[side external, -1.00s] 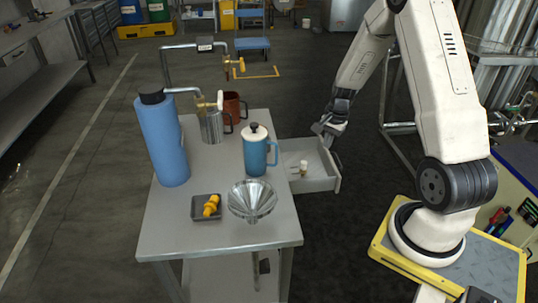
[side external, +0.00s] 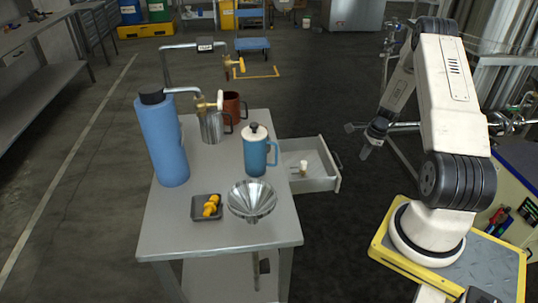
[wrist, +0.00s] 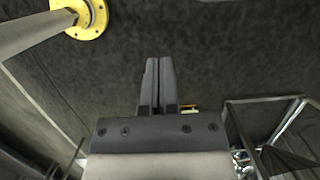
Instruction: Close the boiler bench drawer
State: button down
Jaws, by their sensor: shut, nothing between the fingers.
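The boiler bench (side external: 222,236) is a grey table. Its drawer (side external: 325,184) sticks out open from the bench's right side, with a dark handle (side external: 337,158) on its outer end. A small white and brass-coloured item (side external: 303,168) stands in the drawer. My gripper (side external: 364,155) is to the right of the drawer's outer end, in the air and apart from the handle. In the wrist view my gripper (wrist: 157,70) has its fingers together with nothing between them. I cannot make out the drawer in the wrist view.
On the bench stand a blue bottle (side external: 163,140), a blue press pot (side external: 257,155), a funnel (side external: 252,200), a dark tray (side external: 198,211) with yellow parts, a metal jug (side external: 210,127) and a brown mug (side external: 232,106).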

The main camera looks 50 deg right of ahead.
jog(key=w+a+f, duration=0.4)
jog(key=f, duration=0.5)
jog(key=shift+w+a, duration=0.25)
jog(key=shift+f, duration=0.1)
dwell(0.5)
jog(key=w+a, duration=1.2)
jog(key=shift+w+a, duration=0.3)
